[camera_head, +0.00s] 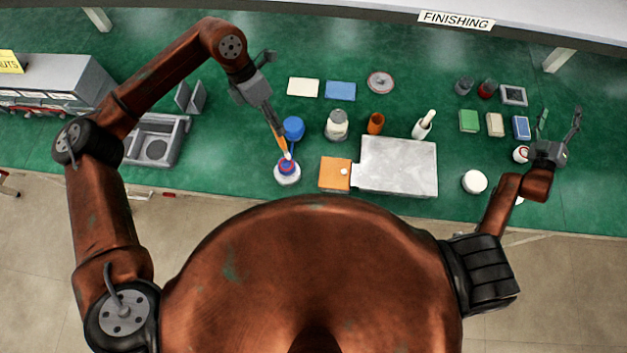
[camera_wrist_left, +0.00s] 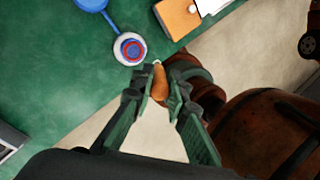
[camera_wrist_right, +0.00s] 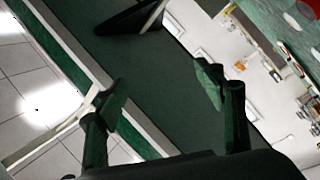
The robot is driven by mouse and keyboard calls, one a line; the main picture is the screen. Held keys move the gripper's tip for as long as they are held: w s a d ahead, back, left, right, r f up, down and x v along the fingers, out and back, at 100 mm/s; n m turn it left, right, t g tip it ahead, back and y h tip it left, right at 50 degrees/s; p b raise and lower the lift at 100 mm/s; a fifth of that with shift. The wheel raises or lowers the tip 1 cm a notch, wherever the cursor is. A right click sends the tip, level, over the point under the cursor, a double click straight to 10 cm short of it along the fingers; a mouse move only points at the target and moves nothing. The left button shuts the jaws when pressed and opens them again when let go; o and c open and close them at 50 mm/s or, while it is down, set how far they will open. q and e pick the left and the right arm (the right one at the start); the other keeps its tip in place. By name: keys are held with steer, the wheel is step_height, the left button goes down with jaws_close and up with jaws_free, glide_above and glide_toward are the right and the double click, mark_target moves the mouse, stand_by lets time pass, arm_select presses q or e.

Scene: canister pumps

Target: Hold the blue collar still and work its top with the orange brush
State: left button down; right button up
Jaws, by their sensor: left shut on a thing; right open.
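The blue collar (camera_head: 287,167), with a red ring inside it, sits on a round white base at the front of the green bench. It also shows in the left wrist view (camera_wrist_left: 131,47). My left gripper (camera_head: 272,122) is shut on the orange brush (camera_head: 282,142), which slants down with its pale tip close to the collar's top. I cannot tell whether the tip touches. The brush handle shows between the fingers in the left wrist view (camera_wrist_left: 160,82). My right gripper (camera_head: 560,132) is open and empty at the far right, well away from the collar; nothing holds the collar.
A blue disc (camera_head: 293,127) with a thin stem lies just behind the collar. An orange block (camera_head: 334,174) and grey metal plate (camera_head: 399,168) lie to its right. A white jar (camera_head: 336,124) and orange cup (camera_head: 375,123) stand behind. A grey tray (camera_head: 178,140) is at left.

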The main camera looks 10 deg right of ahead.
steer(key=w+a+r+m+t+y, duration=0.1)
steer(key=w+a+r, duration=0.1)
steer(key=w+a, duration=0.3)
steer(key=w+a+r+m+t+y, duration=0.1)
steer(key=w+a+r+y, duration=0.1)
steer(key=w, duration=0.5)
steer(key=w+a+f+n+y, duration=0.1)
steer(key=w+a+f+y, duration=0.15)
steer(key=a, duration=0.75)
steer(key=w+a+f+y, duration=0.2)
steer(key=w+a+y, duration=0.15)
steer(key=a, duration=0.75)
steer(key=w+a+f+n+y, duration=0.1)
steer(key=w+a+f+y, duration=0.25)
steer(key=a, duration=0.65)
steer(key=n+g+y, duration=0.4)
steer(key=g+y, duration=0.2)
steer(key=y, duration=0.4)
glide_toward(287, 166)
steer(key=shift+s+d+f, duration=0.25)
steer(key=shift+d+f, duration=0.2)
steer(key=shift+f, duration=0.35)
steer(key=shift+a+f, duration=0.1)
steer(key=shift+a, duration=0.15)
steer(key=shift+h, duration=0.25)
steer(key=x, duration=1.1)
steer(key=shift+w+a, duration=0.1)
steer(key=shift+w, duration=0.15)
